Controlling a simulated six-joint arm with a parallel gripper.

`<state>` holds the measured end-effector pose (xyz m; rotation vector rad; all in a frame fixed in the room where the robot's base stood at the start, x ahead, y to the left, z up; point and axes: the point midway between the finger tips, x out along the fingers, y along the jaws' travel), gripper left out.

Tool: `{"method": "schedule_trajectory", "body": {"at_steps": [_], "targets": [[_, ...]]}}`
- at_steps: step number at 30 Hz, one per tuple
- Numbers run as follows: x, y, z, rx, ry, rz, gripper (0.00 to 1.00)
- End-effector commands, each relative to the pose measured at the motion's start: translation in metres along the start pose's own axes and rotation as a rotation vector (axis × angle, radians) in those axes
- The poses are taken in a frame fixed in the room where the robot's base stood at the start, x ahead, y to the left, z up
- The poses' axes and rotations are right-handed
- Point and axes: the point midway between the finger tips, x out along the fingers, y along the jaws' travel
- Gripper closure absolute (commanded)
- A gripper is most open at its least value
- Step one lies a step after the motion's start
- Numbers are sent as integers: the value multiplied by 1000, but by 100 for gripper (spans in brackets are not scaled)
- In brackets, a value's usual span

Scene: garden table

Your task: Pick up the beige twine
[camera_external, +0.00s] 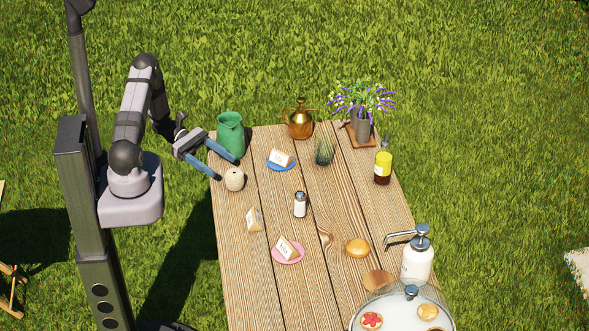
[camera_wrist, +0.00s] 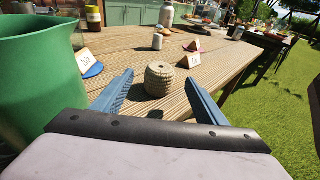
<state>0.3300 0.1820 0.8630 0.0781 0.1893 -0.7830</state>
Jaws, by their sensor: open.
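The beige twine (camera_external: 235,180) is a small round ball or spool standing near the left edge of the wooden table. My gripper (camera_external: 228,168) is open, with its blue fingers reaching over the table's left edge beside the twine. In the wrist view the twine (camera_wrist: 161,79) shows ridged windings and a dark hole in its top. It appears ahead, between the two blue fingers (camera_wrist: 158,97), and nothing is held. Whether the fingertips reach as far as the twine is hard to tell.
A green pitcher (camera_external: 230,134) stands close behind the fingers and fills the left of the wrist view (camera_wrist: 35,70). A blue plate (camera_external: 281,166) with a card, a salt shaker (camera_external: 300,204) and a wedge-shaped item (camera_external: 254,219) are nearby. Bare planks lie between them.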

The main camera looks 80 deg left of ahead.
Motion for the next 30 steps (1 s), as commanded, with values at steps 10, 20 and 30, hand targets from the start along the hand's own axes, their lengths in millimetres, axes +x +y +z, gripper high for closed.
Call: {"method": "schedule_trajectory", "body": {"at_steps": [10, 20, 30], "targets": [[9, 0, -7, 0, 0, -1, 34], [24, 0, -8, -1, 0, -1, 34], [61, -2, -5, -2, 0, -4, 34]]}}
